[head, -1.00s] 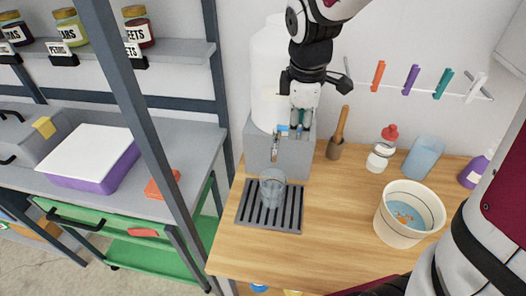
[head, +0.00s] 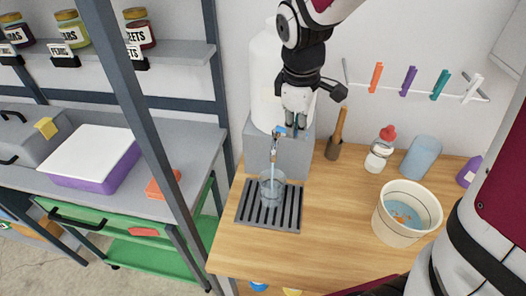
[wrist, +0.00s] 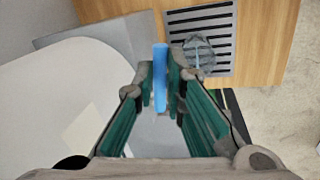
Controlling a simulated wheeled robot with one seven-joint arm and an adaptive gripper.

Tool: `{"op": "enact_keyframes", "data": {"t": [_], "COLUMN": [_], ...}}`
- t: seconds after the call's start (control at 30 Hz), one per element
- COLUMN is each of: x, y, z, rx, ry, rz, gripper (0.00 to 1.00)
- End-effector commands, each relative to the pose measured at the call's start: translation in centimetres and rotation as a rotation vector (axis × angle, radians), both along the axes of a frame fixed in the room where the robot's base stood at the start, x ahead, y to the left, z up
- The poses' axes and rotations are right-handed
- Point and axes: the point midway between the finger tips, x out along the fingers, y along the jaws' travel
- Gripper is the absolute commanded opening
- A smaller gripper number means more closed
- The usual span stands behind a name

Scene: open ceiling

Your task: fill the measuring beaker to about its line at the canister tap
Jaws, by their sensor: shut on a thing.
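The clear measuring beaker (head: 266,194) stands upright on the slatted drip tray (head: 290,217), under the tap (head: 274,149) of the white canister (head: 266,85). A thin bluish stream (head: 272,171) runs from the tap into the beaker. The water level and the line are too small to make out. My gripper (head: 289,130) is at the tap, shut on its blue lever (head: 281,130). In the wrist view the blue lever (wrist: 160,76) lies between the green-padded fingers (wrist: 161,88), with the beaker (wrist: 201,55) beyond.
A grey block (head: 293,158) supports the canister. Clips (head: 407,80) hang above. The front of the wooden counter (head: 330,250) is clear.

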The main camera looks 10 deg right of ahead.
Motion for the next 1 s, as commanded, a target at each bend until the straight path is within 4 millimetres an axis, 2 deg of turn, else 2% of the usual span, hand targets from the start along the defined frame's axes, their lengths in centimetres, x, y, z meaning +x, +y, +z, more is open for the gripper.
{"op": "enact_keyframes", "data": {"t": [1.0], "x": [0.04], "y": [-0.02], "z": [-0.07], "rx": [0.001], "ry": [0.003], "rz": [0.030], "gripper": [0.00]}}
